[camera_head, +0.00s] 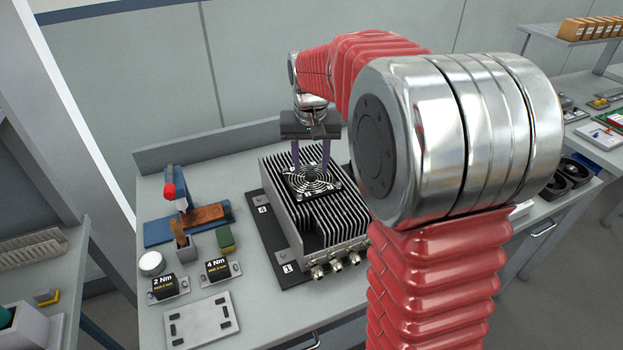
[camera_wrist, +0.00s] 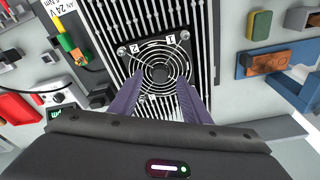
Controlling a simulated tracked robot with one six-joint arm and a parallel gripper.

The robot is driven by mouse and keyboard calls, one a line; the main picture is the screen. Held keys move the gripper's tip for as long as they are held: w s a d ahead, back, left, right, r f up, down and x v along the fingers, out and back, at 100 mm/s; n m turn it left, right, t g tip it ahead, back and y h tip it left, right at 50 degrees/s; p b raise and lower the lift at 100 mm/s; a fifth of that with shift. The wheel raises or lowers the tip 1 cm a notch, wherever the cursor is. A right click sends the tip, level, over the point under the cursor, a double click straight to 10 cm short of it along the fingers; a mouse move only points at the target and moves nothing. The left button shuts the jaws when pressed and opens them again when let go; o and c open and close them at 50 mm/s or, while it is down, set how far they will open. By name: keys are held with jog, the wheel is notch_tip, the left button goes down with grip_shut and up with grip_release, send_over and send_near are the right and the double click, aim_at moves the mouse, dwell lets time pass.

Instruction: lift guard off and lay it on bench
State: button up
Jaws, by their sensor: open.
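The bench (camera_head: 185,265) is grey.
Left of the housing stand a blue stand with a red-handled tool (camera_head: 172,190), a green block (camera_head: 225,238), boxes labelled 2 Nm (camera_head: 165,287) and 4 Nm (camera_head: 217,269), and a flat metal plate (camera_head: 202,320). Black fans (camera_head: 570,172) sit at the right. Bare bench lies between the plate and housing.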

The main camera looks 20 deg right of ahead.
aim_at(311, 173)
jog(key=shift+w+f, duration=0.15)
jog(key=shift+f, duration=0.8)
jog(key=shift+c, duration=0.3)
jog(key=c, duration=1)
jog(key=shift+o, duration=0.2)
jog(key=shift+r, duration=0.15)
notch_tip(311, 173, up, 10)
jog(key=shift+r, duration=1.15)
jog(key=shift+r, duration=0.35)
